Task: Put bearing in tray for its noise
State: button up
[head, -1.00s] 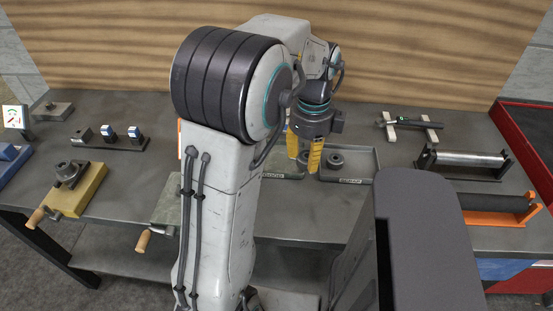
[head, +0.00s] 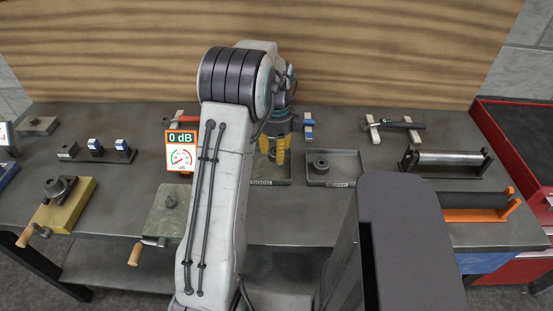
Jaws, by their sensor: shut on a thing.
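My gripper (head: 273,153), with yellow fingers, points down over the left tray (head: 284,181), whose front label seems to read GOOD. It is shut on a small dark thing, probably a bearing, mostly hidden between the fingers; I cannot tell whether it touches the tray floor. The right tray (head: 348,178) has a label too small to read surely. A dark round bearing (head: 321,164) lies in its left part. The noise display (head: 181,151), orange-framed, reads 0 dB above a dial. My arm hides the left part of the left tray.
A plate with a spindle (head: 171,202) and a wooden-handled crank stands left of my arm. A yellow block fixture (head: 62,204) is farther left. A hammer (head: 392,125) on rests, a metal roller (head: 450,160) and an orange roller stand (head: 482,214) are on the right.

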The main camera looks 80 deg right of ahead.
aim_at(277, 167)
jog(key=shift+f, duration=1.95)
jog(key=shift+f, duration=0.15)
jog(key=o, duration=0.9)
notch_tip(277, 167, up, 12)
jog(key=shift+r, duration=0.15)
